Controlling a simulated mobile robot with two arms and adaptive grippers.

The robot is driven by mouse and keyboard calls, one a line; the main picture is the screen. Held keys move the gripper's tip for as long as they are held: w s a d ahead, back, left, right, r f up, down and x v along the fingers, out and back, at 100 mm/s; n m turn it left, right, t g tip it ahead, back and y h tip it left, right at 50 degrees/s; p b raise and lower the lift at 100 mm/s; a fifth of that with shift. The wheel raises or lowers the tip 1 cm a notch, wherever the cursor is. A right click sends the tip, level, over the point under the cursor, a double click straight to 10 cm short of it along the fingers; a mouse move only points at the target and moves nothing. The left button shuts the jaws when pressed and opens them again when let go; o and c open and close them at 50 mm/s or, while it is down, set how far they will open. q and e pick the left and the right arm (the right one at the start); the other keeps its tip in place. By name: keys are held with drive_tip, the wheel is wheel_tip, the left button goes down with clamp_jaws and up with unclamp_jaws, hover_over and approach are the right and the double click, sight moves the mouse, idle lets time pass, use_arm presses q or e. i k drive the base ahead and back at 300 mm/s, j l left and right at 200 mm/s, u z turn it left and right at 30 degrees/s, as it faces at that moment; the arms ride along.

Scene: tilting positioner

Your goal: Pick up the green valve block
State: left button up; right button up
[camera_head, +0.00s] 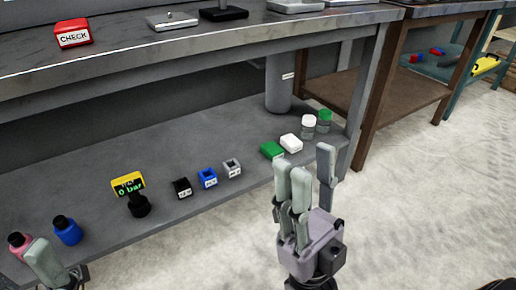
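The green valve block (271,150) lies on the lower shelf, towards its right front edge. A white block (291,143) sits just to its right. My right gripper (308,166) is upright in front of the shelf, below and to the right of the green block in the picture. Its fingers are spread apart with nothing between them, and it appears clear of the block. My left gripper (46,262) shows only in part at the bottom left corner, near the blue and pink bottles; its opening cannot be made out.
The lower shelf (110,170) also holds black, blue and grey small blocks (208,178), a yellow gauge reading 0 bar (128,186), bottles (67,230) and two jars (309,126). The upper bench top (130,50) overhangs it. A bench leg (368,95) stands at right.

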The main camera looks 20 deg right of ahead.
sight(272, 150)
drive_tip(key=l+u, duration=0.25)
drive_tip(key=u, duration=0.2)
drive_tip(key=i+l+u, duration=0.1)
drive_tip(key=l+u, duration=0.2)
drive_tip(key=u, duration=0.2)
drive_tip(key=l+u, duration=0.25)
drive_tip(key=u, duration=0.2)
drive_tip(key=k+l+u, duration=0.1)
drive_tip(key=l, duration=0.3)
drive_tip(key=k+l, duration=0.1)
drive_tip(key=l, duration=0.3)
drive_tip(key=k+l+u, duration=0.15)
drive_tip(key=l, duration=0.25)
drive_tip(key=k+l+u, duration=0.1)
drive_tip(key=l, duration=0.3)
drive_tip(key=k+l+u, duration=0.1)
drive_tip(key=l, duration=0.3)
drive_tip(key=k+l, duration=0.15)
drive_tip(key=l, duration=0.2)
drive_tip(key=k+l+u, duration=0.15)
drive_tip(key=l, duration=0.2)
